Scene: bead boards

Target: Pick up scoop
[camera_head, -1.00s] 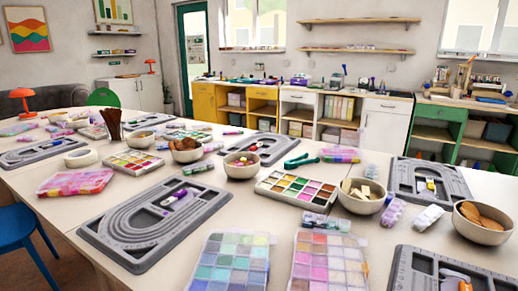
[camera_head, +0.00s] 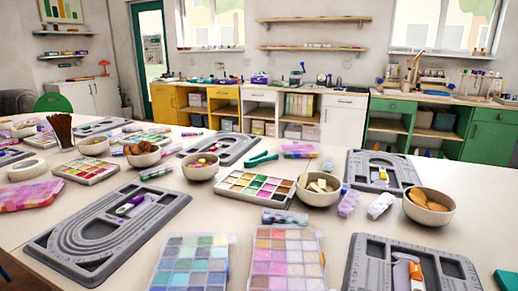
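I cannot pick out a scoop for certain. A small purple-and-white item (camera_head: 131,205) lies in the recess of the grey bead board (camera_head: 62,243) at the front left. On the grey bead board (camera_head: 362,250) at the front right lie a pale item (camera_head: 402,274) and an orange one (camera_head: 416,276); their shapes are too small to tell. A green tool (camera_head: 262,159) lies on the table behind the bead tray. Neither of my grippers is in view.
Clear-lidded bead boxes (camera_head: 190,263) stand at the front middle. A sorting tray (camera_head: 255,189) and bowls (camera_head: 320,190), (camera_head: 429,207) stand behind them. More boards lie farther back. The white table (camera_head: 490,230) has bare patches at the right.

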